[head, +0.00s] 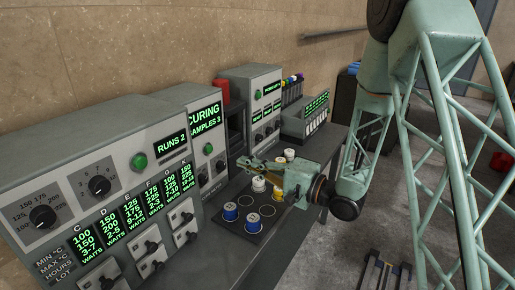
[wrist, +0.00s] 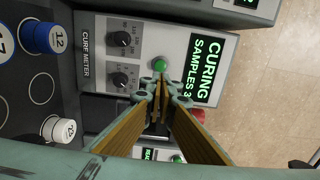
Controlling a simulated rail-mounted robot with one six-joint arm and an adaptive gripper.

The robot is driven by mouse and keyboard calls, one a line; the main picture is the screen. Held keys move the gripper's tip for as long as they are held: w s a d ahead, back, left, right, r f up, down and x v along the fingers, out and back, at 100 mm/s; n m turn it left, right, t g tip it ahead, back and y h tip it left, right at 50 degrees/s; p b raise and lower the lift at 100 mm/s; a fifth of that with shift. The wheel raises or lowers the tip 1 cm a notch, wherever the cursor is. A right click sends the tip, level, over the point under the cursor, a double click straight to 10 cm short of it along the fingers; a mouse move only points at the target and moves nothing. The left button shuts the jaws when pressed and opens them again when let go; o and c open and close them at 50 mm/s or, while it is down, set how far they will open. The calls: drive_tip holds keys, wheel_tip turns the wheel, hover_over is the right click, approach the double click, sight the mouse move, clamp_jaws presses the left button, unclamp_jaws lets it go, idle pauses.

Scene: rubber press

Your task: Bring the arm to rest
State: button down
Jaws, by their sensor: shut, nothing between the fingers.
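My gripper (head: 256,164) is at the end of my green arm, above the bench, at the back of the sample tray. Its fingers point left toward the grey control boxes. In the wrist view, my gripper (wrist: 160,92) has its fingertips together with nothing between them, in front of the curing box (wrist: 185,50). The fingertips appear close to the green button (wrist: 160,63); I cannot tell whether they touch it. The curing box also shows in the head view, with its display (head: 205,116) reading "CURING SAMPLES 3".
A large panel (head: 85,165) with dials and switches fills the left. More instrument boxes (head: 250,80) stand behind. Open floor (head: 400,210) lies to the right of the bench.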

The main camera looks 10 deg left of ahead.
drive_tip(key=shift+w+d, duration=0.1)
drive_tip(key=w+d+r+n+t+h, duration=0.1)
drive_tip(key=w+d+r+t+h, duration=0.1)
drive_tip(key=d+r+h, duration=0.35)
drive_tip(key=w+d+r+n+t+h, duration=0.1)
drive_tip(key=w+d+r+h, duration=0.15)
drive_tip(key=d, duration=0.65)
drive_tip(key=s+d+r+h, duration=0.3)
drive_tip(key=s+d, duration=0.1)
drive_tip(key=d, duration=0.4)
drive_tip(key=s+d+r+h, duration=0.3)
drive_tip(key=s+d+h, duration=0.15)
drive_tip(key=d, duration=0.35)
drive_tip(key=s+d+r+g+h, duration=0.1)
drive_tip(key=s+d, duration=0.1)
drive_tip(key=s, duration=0.4)
drive_tip(key=s+d+n+g, duration=0.1)
drive_tip(key=s+d, duration=0.2)
drive_tip(key=s, duration=0.2)
drive_tip(key=s+d+r+g+h, duration=0.1)
drive_tip(key=s+d, duration=0.1)
drive_tip(key=s, duration=0.4)
drive_tip(key=s+a+n+g+y, duration=0.1)
drive_tip(key=s+g, duration=0.2)
drive_tip(key=s, duration=2.1)
drive_tip(key=shift+s+f+n, duration=0.15)
drive_tip(key=shift+f+n, duration=0.15)
drive_tip(key=shift+n, duration=0.1)
